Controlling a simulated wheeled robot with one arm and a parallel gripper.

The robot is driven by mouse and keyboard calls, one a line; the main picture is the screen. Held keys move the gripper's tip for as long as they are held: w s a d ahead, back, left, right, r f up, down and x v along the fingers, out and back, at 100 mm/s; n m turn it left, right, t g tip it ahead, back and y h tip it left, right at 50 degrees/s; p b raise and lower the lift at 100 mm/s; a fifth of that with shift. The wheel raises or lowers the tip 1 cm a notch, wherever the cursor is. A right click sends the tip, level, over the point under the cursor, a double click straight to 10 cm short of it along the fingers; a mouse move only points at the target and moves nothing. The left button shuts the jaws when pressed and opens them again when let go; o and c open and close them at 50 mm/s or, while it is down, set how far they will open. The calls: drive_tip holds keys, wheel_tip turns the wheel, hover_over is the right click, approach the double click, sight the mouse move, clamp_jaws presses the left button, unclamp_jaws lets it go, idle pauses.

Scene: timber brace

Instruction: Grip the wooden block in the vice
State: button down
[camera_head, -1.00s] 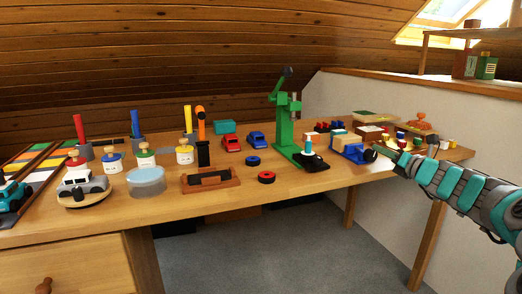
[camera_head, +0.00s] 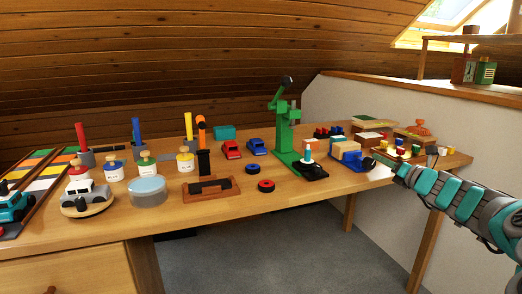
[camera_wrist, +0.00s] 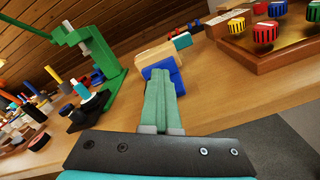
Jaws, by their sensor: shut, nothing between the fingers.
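The blue vice (camera_head: 352,160) stands near the right part of the workbench, with a dark knob facing right. The pale wooden block (camera_head: 345,147) sits at the top of the vice. In the wrist view the block (camera_wrist: 155,54) shows just behind and above the blue vice (camera_wrist: 168,74). I cannot tell whether the jaws touch the block. My gripper (camera_head: 381,159) is just right of the vice in the head view. Its green fingers (camera_wrist: 160,78) are together and empty, and in the wrist view their tips overlap the vice's near side. Contact with the vice is unclear.
The green press (camera_head: 285,140) stands left of the vice. A wooden tray with coloured knobs (camera_wrist: 262,34) is at the right. Bare bench (camera_head: 315,187) lies in front of the vice.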

drive_tip(key=shift+w+d+f+p, duration=0.1)
drive_tip(key=shift+d+f+p, duration=0.1)
drive_tip(key=shift+p, duration=1)
drive_tip(key=shift+d+f, duration=0.2)
drive_tip(key=shift+f, duration=0.2)
drive_tip(key=shift+w+d+r, duration=0.1)
drive_tip(key=shift+d, duration=0.1)
drive_tip(key=shift+d+r, duration=0.15)
drive_tip(key=shift+r, duration=0.1)
drive_tip(key=shift+v, duration=2.95)
